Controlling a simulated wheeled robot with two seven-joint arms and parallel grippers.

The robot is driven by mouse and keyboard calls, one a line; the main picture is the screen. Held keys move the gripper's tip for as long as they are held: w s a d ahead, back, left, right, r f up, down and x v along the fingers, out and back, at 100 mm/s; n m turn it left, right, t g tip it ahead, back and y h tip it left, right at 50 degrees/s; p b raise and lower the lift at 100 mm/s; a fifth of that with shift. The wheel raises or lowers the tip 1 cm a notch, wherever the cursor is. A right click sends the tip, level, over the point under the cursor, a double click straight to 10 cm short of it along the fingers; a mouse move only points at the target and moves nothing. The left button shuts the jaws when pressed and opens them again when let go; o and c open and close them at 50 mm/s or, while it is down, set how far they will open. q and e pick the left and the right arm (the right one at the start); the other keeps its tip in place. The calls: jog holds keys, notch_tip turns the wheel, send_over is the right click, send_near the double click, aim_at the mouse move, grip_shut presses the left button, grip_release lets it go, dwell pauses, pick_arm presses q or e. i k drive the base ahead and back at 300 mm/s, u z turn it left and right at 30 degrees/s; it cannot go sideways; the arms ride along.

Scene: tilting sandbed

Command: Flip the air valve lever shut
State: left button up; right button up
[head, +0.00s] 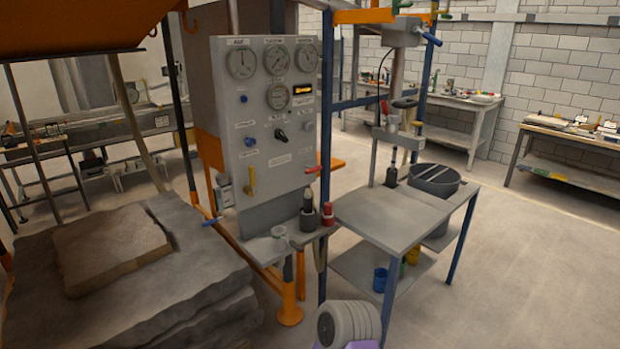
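A grey upright gauge panel (262,140) stands left of centre. A yellow lever (252,181) on its lower left part points roughly up and down. A red lever (312,169) sticks out sideways near the panel's right edge, and a blue lever (210,222) sits by its lower left corner. The labels are too small to read, so I cannot tell which lever belongs to the air valve.
A shelf below the panel holds a white cup (279,232) and a black holder (309,218). A grey table (392,212) stands right of it, with a dark bucket (436,180) behind. Layered slabs (180,285) fill the lower left. Floor at right (530,270) is clear.

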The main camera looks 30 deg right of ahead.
aim_at(251, 172)
jog(key=z, duration=0.35)
jog(key=k, duration=0.35)
jog(key=z, duration=0.35)
jog(key=i, duration=0.45)
jog(key=k, duration=0.65)
jog(key=z, duration=0.5)
jog(key=i, duration=1.5)
jog(key=z, duration=0.1)
